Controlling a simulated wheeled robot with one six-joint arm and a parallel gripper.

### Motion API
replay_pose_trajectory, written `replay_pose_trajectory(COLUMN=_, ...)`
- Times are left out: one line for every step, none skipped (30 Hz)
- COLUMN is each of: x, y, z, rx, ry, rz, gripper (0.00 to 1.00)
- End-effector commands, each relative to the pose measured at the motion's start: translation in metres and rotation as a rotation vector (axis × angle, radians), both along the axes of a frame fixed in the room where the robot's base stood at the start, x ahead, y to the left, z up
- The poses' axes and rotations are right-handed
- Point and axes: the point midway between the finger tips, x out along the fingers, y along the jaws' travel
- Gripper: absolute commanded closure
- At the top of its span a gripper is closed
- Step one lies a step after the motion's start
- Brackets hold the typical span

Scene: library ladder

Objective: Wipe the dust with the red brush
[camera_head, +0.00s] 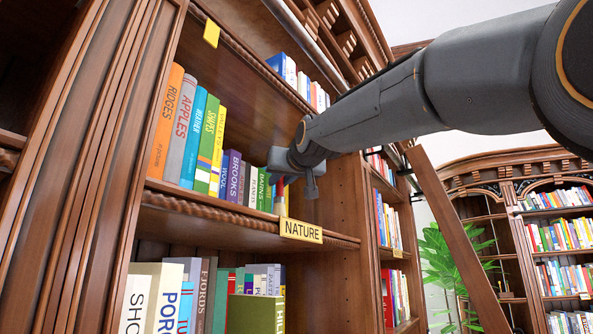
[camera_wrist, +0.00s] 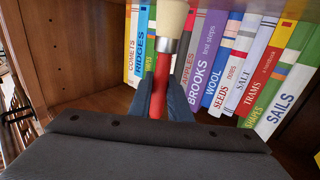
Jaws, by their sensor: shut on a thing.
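My gripper (camera_head: 284,172) is at the right end of the book row on the NATURE shelf (camera_head: 215,207). It is shut on the red brush (camera_wrist: 161,76), and its fingers (camera_wrist: 165,102) close around the red handle in the wrist view. The brush has a metal collar and cream bristles, which point away from the gripper toward the top edge of that view. In the head view a small part of the red brush (camera_head: 280,187) shows below the gripper, near the shelf's front edge. I cannot make out any dust in either view.
A row of upright books (camera_head: 205,133) fills the left of this shelf; books (camera_wrist: 210,60) also show beyond the brush. A yellow NATURE label (camera_head: 301,231) is on the shelf edge. A wooden ladder rail (camera_head: 457,237) leans at right, near a green plant (camera_head: 440,265).

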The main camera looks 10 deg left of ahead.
Motion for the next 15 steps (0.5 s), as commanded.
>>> replay_pose_trajectory(x=-0.001, y=0.002, z=0.005, rx=-0.002, ry=0.004, rz=0.002, gripper=1.00)
replay_pose_trajectory(x=-0.001, y=0.002, z=0.008, rx=-0.002, ry=0.004, rz=0.003, gripper=1.00)
replay_pose_trajectory(x=-0.001, y=0.002, z=0.012, rx=-0.002, ry=0.004, rz=0.003, gripper=1.00)
replay_pose_trajectory(x=-0.002, y=0.002, z=0.015, rx=-0.001, ry=0.003, rz=0.003, gripper=1.00)
replay_pose_trajectory(x=-0.002, y=0.002, z=0.018, rx=-0.001, ry=0.003, rz=0.003, gripper=1.00)
replay_pose_trajectory(x=-0.001, y=0.002, z=0.021, rx=0.000, ry=0.002, rz=0.003, gripper=1.00)
replay_pose_trajectory(x=-0.001, y=0.001, z=0.024, rx=0.000, ry=0.002, rz=0.002, gripper=1.00)
replay_pose_trajectory(x=-0.001, y=0.001, z=0.027, rx=0.000, ry=0.002, rz=0.002, gripper=1.00)
replay_pose_trajectory(x=-0.001, y=0.001, z=0.030, rx=-0.001, ry=0.003, rz=0.001, gripper=1.00)
replay_pose_trajectory(x=0.000, y=0.000, z=0.033, rx=0.000, ry=0.003, rz=0.000, gripper=1.00)
replay_pose_trajectory(x=0.000, y=0.000, z=0.035, rx=0.000, ry=0.003, rz=0.000, gripper=1.00)
replay_pose_trajectory(x=0.000, y=0.000, z=0.039, rx=-0.001, ry=0.003, rz=-0.001, gripper=1.00)
replay_pose_trajectory(x=0.000, y=-0.001, z=0.042, rx=-0.001, ry=0.002, rz=-0.001, gripper=1.00)
replay_pose_trajectory(x=0.000, y=-0.001, z=0.044, rx=-0.001, ry=0.002, rz=-0.002, gripper=1.00)
replay_pose_trajectory(x=0.001, y=-0.001, z=0.047, rx=-0.001, ry=0.002, rz=-0.002, gripper=1.00)
